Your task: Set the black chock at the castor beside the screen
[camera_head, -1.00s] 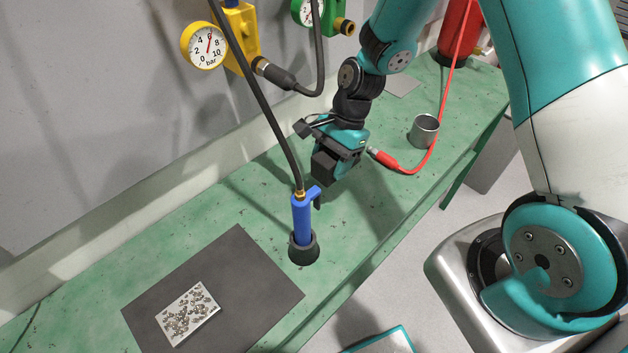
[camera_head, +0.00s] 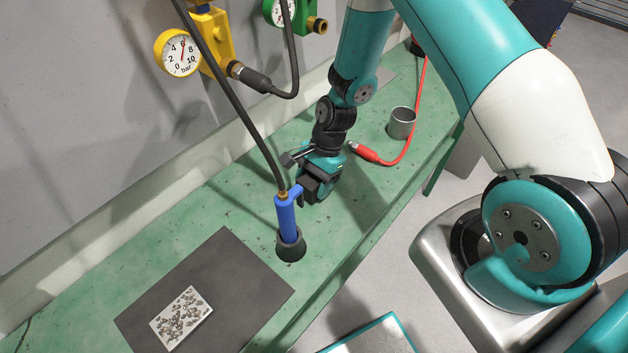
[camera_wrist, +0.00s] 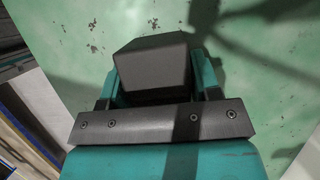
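My gripper (camera_head: 318,182) is over the green bench, close to the blue hand tool. In the wrist view, the black chock (camera_wrist: 152,62) is a dark, wedge-like block between the two teal fingers. My gripper is shut on it and holds it over the green bench top. In the head view, the chock (camera_head: 311,186) shows as a dark block at the end of the gripper, just right of the blue tool's top. No castor and no screen can be made out in either view.
The blue tool (camera_head: 286,214) stands in a black holder, its dark hose hanging close to my gripper. A metal cup (camera_head: 402,123) and a red hose with a connector (camera_head: 368,153) lie behind. A dark mat (camera_head: 215,270) carries a plate of small parts. Open floor lies right of the bench.

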